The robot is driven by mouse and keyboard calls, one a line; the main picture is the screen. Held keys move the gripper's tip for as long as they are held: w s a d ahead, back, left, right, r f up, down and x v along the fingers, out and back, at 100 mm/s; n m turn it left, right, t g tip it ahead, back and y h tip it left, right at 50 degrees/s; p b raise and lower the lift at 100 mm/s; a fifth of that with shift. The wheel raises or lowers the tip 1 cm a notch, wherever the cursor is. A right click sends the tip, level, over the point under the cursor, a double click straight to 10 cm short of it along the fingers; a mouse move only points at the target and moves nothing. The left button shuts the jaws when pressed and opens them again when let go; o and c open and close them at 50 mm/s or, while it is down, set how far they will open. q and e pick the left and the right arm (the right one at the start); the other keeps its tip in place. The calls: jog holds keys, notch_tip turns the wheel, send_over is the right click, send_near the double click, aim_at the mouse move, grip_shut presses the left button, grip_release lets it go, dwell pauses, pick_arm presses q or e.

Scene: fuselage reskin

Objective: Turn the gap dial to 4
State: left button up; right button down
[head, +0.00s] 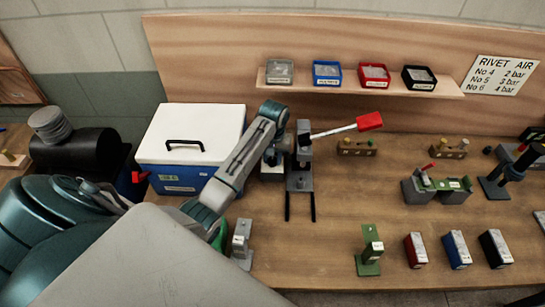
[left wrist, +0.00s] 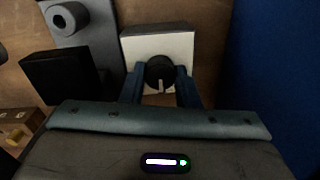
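The gap dial (left wrist: 160,72) is a round black knob with a pale pointer mark on a white-faced box (left wrist: 182,48). In the left wrist view the pointer faces the bottom of the picture, and I cannot read any numbers. My left gripper (left wrist: 161,84) points down with its two blue fingers on either side of the knob, with no clear gap. In the head view my left gripper (head: 273,157) covers the dial; part of the pale box (head: 271,174) shows beneath it. The grey lever tool (head: 300,180) with a red handle stands just right. My right gripper is not in view.
A blue and white cooler (head: 190,145) stands close on the left. A shelf (head: 360,88) with small bins is behind. Green fixtures (head: 436,190) and several coloured blocks (head: 456,250) lie to the right.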

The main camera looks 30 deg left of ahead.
pick_arm(q)
jog(key=shift+c, duration=0.7)
jog(key=shift+m, duration=0.3)
jog(key=m, duration=1.1)
jog(key=shift+r, duration=0.1)
jog(key=shift+a, duration=0.1)
jog(key=o, duration=1)
jog(key=shift+s, duration=0.1)
jog(key=shift+c, duration=0.2)
